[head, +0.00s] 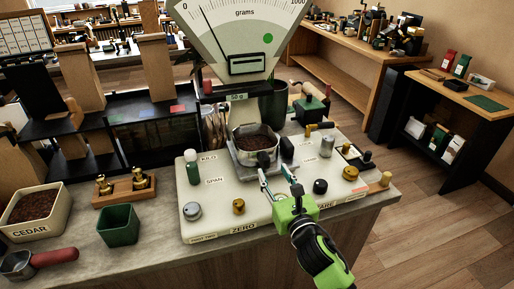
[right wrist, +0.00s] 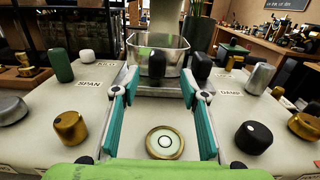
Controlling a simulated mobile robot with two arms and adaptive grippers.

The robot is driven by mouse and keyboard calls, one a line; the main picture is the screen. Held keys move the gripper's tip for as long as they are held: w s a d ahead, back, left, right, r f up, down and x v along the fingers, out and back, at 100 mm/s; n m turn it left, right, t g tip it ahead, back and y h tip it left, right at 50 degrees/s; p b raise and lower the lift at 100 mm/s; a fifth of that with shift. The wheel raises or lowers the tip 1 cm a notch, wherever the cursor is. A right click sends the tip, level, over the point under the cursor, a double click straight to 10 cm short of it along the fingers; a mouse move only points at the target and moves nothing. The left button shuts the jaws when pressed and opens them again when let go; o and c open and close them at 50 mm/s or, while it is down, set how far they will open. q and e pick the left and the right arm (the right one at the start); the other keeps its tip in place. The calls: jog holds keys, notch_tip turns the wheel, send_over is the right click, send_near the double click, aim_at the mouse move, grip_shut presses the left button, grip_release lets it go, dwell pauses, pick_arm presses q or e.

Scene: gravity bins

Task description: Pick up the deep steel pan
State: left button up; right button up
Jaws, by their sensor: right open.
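The deep steel pan (head: 242,149) sits on the scale's plate in the head view, with dark brown grains in it. A dark, rounded grip (head: 263,159) is at its front, facing me. In the right wrist view the pan (right wrist: 174,57) is straight ahead, with its black grip (right wrist: 157,64) in front of its wall. My right gripper (head: 275,175) is open and empty, just in front of the pan, over the pale scale base. Its fingers (right wrist: 159,82) stand wide apart on either side of the grip's line, short of it. My left gripper is not in view.
A black block (head: 287,147) stands close right of the pan. The scale base (head: 215,215) carries a green post (head: 193,167), a brass knob (head: 239,206) and a black knob (head: 320,186). The big dial (head: 245,30) rises behind. A green cup (head: 119,226) stands at left.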

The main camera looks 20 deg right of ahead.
aim_at(267, 165)
jog(key=shift+w+f, duration=0.1)
jog(key=shift+w, duration=1.05)
jog(key=w, duration=0.1)
jog(key=w+p, duration=0.1)
jog(key=w, duration=0.2)
jog(key=shift+a+p, duration=0.35)
jog(key=shift+w+f, duration=0.1)
jog(key=shift+w, duration=0.15)
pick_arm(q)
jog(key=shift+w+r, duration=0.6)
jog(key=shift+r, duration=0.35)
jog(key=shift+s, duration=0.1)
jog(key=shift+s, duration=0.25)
pick_arm(e)
grip_shut()
